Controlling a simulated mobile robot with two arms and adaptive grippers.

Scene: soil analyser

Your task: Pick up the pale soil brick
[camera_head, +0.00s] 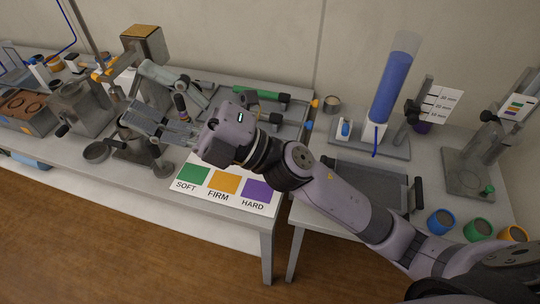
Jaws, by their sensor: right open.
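I cannot make out the pale soil brick; it may be hidden behind my right gripper and arm. My right gripper (145,120) reaches in from the right and points left over the left table, among the grey devices. Its grey fingers are open, and I see nothing held between them. My left gripper is not in view.
A brown soil tray (22,108) stands at the far left. A card marked SOFT, FIRM, HARD (226,190) lies at the left table's front edge. A blue cylinder (391,85) stands on the right table, with coloured cups (440,221) at its right front. A gap separates the tables.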

